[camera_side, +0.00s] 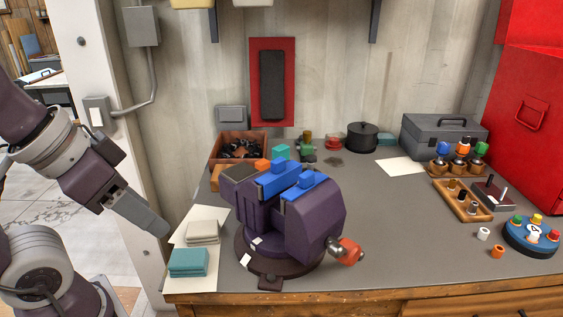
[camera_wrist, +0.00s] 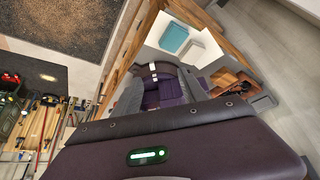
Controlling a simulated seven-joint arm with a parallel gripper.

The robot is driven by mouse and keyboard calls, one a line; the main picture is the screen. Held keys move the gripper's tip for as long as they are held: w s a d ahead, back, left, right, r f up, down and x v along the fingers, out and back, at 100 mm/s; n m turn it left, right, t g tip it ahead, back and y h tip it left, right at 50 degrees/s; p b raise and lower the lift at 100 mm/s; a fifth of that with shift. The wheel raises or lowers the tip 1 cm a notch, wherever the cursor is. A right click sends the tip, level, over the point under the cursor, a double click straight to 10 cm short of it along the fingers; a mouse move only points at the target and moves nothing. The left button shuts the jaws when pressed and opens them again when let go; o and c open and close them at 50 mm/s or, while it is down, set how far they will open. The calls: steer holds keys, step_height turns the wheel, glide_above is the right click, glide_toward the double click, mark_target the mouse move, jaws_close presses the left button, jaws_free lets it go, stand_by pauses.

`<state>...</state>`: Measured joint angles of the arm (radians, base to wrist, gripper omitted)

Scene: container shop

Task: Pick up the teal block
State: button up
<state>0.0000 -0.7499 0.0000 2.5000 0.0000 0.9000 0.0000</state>
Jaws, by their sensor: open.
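A teal block (camera_side: 188,263), low and layered-looking, lies on white paper at the front left corner of the bench. In the wrist view a teal block (camera_wrist: 174,39) shows near the top on the white sheet. A smaller upright teal block (camera_side: 281,152) stands behind the purple vise (camera_side: 315,225), its lower part hidden. My gripper (camera_side: 158,228) is at the left, empty, pointing down and right, above and left of the front teal block and apart from it. The gap between its fingers is not clear in the side view, and the wrist view does not show the fingertips.
A beige block (camera_side: 202,232) lies just behind the front teal block. The vise, with blue jaw pads, stands close to its right. A brown bin (camera_side: 238,147) is behind. A white post (camera_side: 112,130) stands near my arm. The bench middle right of the vise is clear.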

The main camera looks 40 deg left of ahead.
steer(key=shift+o, duration=0.3)
stand_by(0.4)
steer(key=w+a+r+t+y, duration=0.15)
steer(key=w+a, duration=0.25)
steer(key=w, duration=0.5)
steer(key=w+a+r+t+y, duration=0.15)
steer(key=w+a, duration=0.25)
steer(key=w, duration=0.6)
steer(key=t+h, duration=0.3)
steer(key=t, duration=0.2)
glide_above(288, 149)
steer(key=s+a, duration=0.2)
steer(key=s, duration=0.4)
step_height(288, 149, down, 6)
steer(key=shift+m+h, duration=0.3)
steer(key=shift+h, duration=0.1)
steer(key=f, duration=0.5)
steer(key=w+f, duration=0.1)
steer(key=f, duration=0.2)
steer(key=shift+d+f, duration=0.15)
steer(key=shift+f, duration=0.2)
steer(key=x, duration=0.7)
steer(key=shift+r, duration=0.1)
jaws_close()
